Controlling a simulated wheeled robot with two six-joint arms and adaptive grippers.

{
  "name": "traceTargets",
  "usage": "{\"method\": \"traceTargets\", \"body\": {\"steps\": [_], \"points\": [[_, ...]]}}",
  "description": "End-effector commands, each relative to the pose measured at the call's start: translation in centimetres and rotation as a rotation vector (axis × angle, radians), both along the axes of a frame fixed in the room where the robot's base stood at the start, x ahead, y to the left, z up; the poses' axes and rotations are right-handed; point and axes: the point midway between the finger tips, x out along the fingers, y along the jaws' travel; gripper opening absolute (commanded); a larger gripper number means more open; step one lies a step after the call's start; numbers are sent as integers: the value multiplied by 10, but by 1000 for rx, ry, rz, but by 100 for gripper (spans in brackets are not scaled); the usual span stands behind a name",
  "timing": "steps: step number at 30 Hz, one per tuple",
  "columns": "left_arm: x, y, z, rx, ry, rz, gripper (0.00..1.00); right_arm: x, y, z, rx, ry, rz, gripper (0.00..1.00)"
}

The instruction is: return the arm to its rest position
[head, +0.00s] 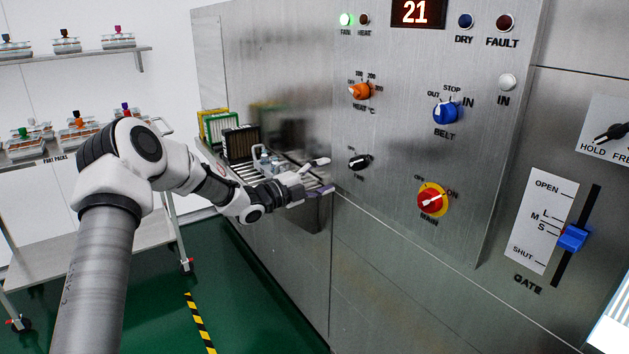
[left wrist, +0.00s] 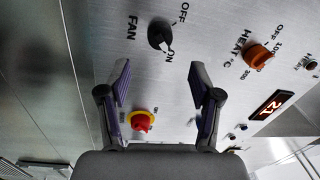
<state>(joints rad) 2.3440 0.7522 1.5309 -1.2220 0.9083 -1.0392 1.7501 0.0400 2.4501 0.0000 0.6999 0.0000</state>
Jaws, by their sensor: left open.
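My left arm reaches in from the left, and its left gripper (head: 325,176) is open and empty in front of the steel control panel (head: 400,60). The fingers also show spread apart in the left wrist view (left wrist: 160,82). The black fan knob (head: 359,162) is just right of the fingertips in the head view. In the left wrist view the fan knob (left wrist: 160,36) lies beyond the gap between the fingers, apart from them, its pointer toward ON. The red and yellow main switch (head: 432,200) is further right. My right gripper is not in view.
The panel carries an orange heat knob (head: 361,91), a blue belt knob (head: 447,113), a blue gate slider (head: 572,238), a lit green fan lamp (head: 345,19) and a display (head: 417,12) reading 21. Racks (head: 240,142) stand on rollers behind the gripper. A shelved cart (head: 100,250) stands left.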

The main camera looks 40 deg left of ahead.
Motion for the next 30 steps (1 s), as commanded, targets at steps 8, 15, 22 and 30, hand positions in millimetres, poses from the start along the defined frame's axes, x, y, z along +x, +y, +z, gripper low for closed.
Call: {"method": "traceTargets", "body": {"steps": [8, 15, 22, 30], "points": [[-36, 12, -3, -1, -1, -2, 64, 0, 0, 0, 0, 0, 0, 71], [-36, 12, -3, 1, 0, -2, 64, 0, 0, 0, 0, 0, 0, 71], [-36, 12, -3, 1, 0, -2, 64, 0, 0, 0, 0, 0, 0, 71], [-33, -49, -86, 77, 187, -108, 64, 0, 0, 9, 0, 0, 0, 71]]}}
